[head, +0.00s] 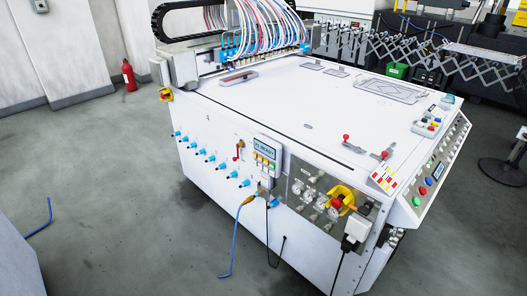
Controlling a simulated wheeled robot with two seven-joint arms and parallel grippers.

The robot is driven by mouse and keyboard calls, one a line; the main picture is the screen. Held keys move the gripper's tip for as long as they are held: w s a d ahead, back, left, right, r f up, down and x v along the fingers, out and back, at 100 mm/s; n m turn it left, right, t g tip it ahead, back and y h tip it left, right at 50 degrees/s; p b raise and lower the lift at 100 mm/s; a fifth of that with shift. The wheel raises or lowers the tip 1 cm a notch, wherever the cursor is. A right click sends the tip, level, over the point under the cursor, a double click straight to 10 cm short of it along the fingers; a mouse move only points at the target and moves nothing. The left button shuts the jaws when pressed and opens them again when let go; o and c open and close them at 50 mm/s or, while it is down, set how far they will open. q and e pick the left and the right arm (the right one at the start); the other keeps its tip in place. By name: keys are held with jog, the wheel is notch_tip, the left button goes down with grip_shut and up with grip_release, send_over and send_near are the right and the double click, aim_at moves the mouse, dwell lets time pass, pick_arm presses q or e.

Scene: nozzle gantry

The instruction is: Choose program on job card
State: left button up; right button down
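The nozzle gantry machine is a large white cabinet (240,165) with a flat white top. On its front is a small control box (267,157) with a lit display and a row of coloured buttons below. The display seems to read "READY". A slanted control panel (436,170) on the right end carries green, red and blue buttons and a small screen. Neither gripper is in view.
Several blue-tipped fittings (210,158) stick out of the front. A blue hose (237,235) and black cables hang down to the floor. Gauges and a yellow-red switch (340,200) sit at the front right. A fire extinguisher (129,76) stands back left. Floor to the left is mostly clear.

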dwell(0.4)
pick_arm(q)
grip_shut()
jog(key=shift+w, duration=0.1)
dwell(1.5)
